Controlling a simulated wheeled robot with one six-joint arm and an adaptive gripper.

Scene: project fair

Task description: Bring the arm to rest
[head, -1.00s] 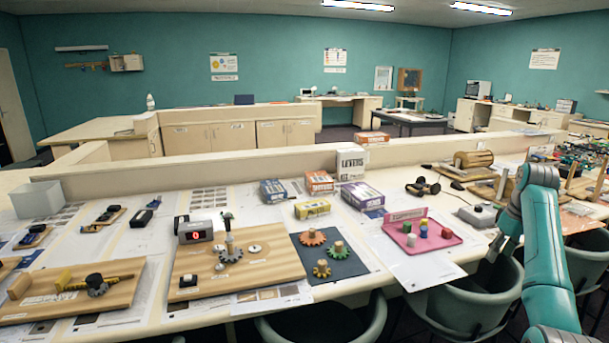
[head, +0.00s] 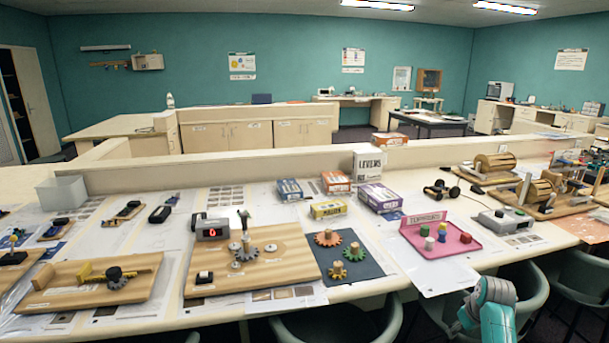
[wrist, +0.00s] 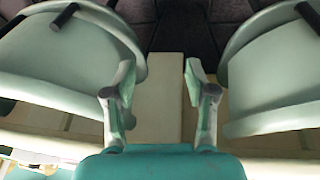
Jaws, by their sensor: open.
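My gripper (wrist: 157,85) shows in the wrist view with its two fingers apart and nothing between them. It points down past two pale green chairs, one on each side: a left chair (wrist: 60,65) and a right chair (wrist: 275,75). In the head view only a teal part of my arm shows, low at the right in front of the table edge. The gripper itself is out of the head view.
A long table (head: 390,287) holds gear boards, a dark mat (head: 365,265) with gears, a pink tray (head: 462,250) and several small boxes. Chairs (head: 345,322) stand along its front edge. A low divider (head: 250,168) runs behind.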

